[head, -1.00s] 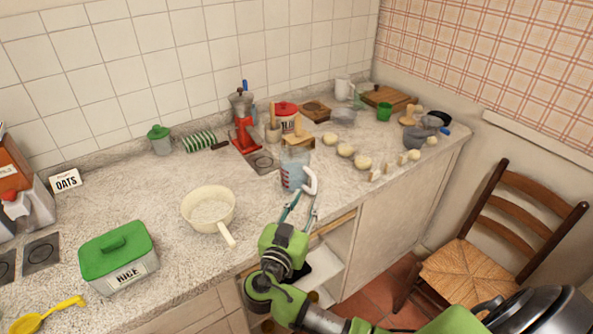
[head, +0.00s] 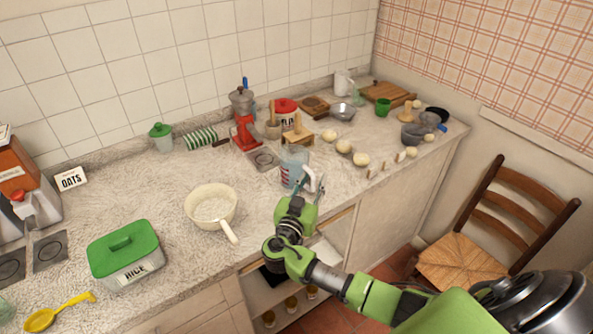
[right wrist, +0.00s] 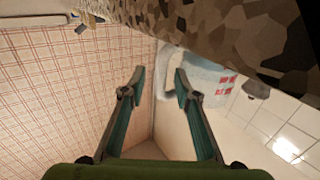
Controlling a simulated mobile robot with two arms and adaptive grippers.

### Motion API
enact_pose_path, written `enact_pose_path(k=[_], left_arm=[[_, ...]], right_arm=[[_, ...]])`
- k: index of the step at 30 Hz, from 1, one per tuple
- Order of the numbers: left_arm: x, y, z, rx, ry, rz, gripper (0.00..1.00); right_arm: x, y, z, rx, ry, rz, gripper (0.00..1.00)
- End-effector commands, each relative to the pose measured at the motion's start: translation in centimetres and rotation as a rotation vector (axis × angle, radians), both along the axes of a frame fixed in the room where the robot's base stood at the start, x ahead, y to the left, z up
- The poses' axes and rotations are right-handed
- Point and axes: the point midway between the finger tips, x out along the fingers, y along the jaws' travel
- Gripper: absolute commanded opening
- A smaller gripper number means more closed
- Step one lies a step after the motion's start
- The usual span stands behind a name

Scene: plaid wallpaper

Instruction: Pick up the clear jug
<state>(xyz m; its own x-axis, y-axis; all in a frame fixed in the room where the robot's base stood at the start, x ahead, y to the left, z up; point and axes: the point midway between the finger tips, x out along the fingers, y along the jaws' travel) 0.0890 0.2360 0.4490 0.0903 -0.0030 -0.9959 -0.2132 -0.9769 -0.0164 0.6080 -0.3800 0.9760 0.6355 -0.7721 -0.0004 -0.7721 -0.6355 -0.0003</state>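The clear jug (head: 292,165), with red markings and a white handle (head: 318,180), stands upright near the front edge of the counter. My right gripper (head: 308,185) is at the handle side of the jug, low over the counter's front edge. In the right wrist view the right gripper (right wrist: 159,75) is open, its two fingers apart. The pale handle (right wrist: 165,85) shows between and beyond the fingertips, and the jug body (right wrist: 205,75) is behind the right-hand finger. I cannot tell whether a finger touches the handle. My left gripper is not in view.
A cream pan (head: 212,207) sits left of the jug, its handle toward the front edge. A chair (head: 490,235) stands at the right.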

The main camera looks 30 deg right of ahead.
Motion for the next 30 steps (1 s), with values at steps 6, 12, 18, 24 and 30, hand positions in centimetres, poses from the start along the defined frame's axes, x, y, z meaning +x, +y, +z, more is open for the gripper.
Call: enact_pose_path(k=[6,12,18,24,30], left_arm=[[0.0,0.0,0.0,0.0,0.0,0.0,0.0],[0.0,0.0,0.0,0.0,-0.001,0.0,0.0],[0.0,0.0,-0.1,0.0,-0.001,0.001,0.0],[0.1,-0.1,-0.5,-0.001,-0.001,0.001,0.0],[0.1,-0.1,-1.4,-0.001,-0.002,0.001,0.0]], right_arm=[[0.0,0.0,0.0,0.0,0.0,0.0,0.0],[0.0,0.0,0.1,-0.001,-0.003,0.0,0.0],[0.0,0.0,0.2,-0.001,-0.002,0.0,0.0],[0.0,0.1,0.8,0.0,-0.004,0.0,0.0],[0.0,0.0,2.1,0.0,-0.006,0.0,0.0]])
